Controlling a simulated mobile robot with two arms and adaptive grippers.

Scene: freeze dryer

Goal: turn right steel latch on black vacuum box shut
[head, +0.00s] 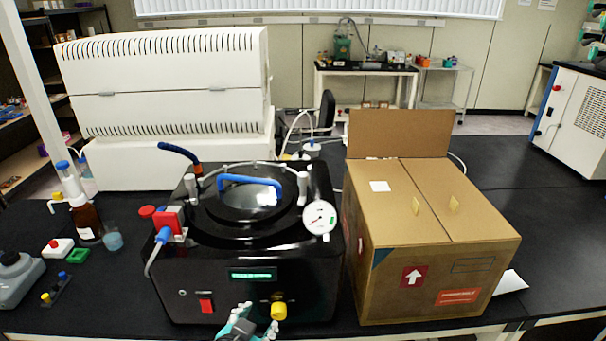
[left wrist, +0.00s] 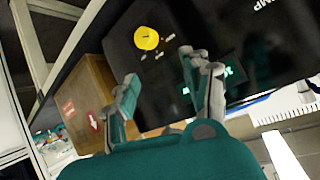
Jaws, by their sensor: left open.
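The black vacuum box (head: 250,255) stands on the dark bench, with a round dark lid (head: 240,200) and blue handle (head: 250,183) on top. The right steel latch (head: 302,187) is a small upright pale post at the lid's right side. A similar left latch (head: 191,187) is on the other side. My left gripper (head: 255,323) is open and empty, low in front of the box's front panel near the yellow knob (head: 279,311). The left wrist view shows its two spread teal fingers (left wrist: 167,82) facing the panel and the knob (left wrist: 146,38). My right gripper is not seen.
A pressure gauge (head: 319,217) stands at the box's right corner, close to the right latch. A cardboard box (head: 430,255) is just to the right. A red valve block (head: 168,220) with a blue hose is at the left. Bottles and small labware lie farther left.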

